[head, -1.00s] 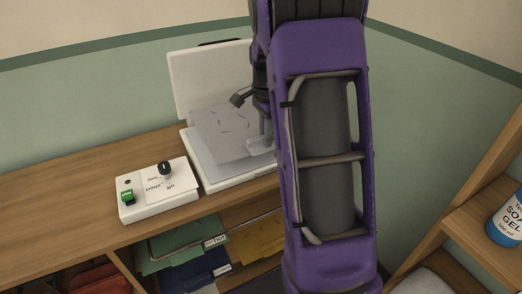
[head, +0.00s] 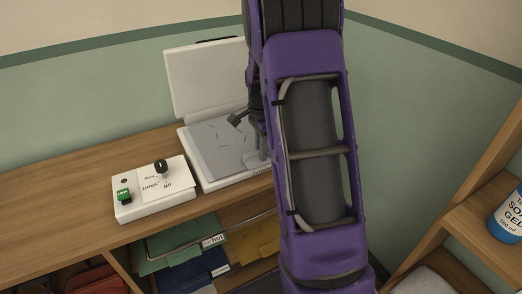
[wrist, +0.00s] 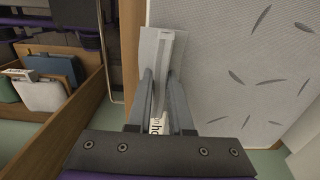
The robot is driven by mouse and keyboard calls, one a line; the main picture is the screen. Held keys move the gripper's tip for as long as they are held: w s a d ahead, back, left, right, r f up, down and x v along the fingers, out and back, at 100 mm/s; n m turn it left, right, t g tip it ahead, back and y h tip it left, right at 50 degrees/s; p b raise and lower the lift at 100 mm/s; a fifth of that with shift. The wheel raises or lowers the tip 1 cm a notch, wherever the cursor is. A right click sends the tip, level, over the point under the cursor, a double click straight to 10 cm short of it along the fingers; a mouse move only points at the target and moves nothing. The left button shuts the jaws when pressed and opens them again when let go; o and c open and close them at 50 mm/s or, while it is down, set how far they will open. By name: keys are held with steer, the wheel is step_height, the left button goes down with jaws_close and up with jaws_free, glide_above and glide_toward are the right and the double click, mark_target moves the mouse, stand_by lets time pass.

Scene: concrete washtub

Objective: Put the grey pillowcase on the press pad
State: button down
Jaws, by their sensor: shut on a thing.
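The grey pillowcase (head: 218,142), a pale sheet with dark leaf-shaped marks, lies over the press pad (head: 197,172) in the head view. The white press stands on the wooden counter with its lid (head: 205,80) raised. My gripper (head: 261,157) is at the right front part of the pad, partly hidden by my arm. In the wrist view my gripper (wrist: 163,78) is shut on a plain grey tab with a white, lettered strip between the fingers. The patterned pillowcase (wrist: 235,60) spreads to the right. My arm hides the pad's right end.
A white control box (head: 150,190) with a black knob and a green switch stands left of the press. Below the counter are compartments with green (head: 180,240), blue and yellow folded cloths. A shelf at the right holds a soap gel bottle (head: 508,215).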

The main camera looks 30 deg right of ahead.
steer(key=c, duration=0.8)
jaws_free()
steer(key=shift+f, duration=0.1)
step_height(320, 180, up, 12)
steer(key=shift+r+p, duration=0.2)
steer(key=shift+p, duration=0.9)
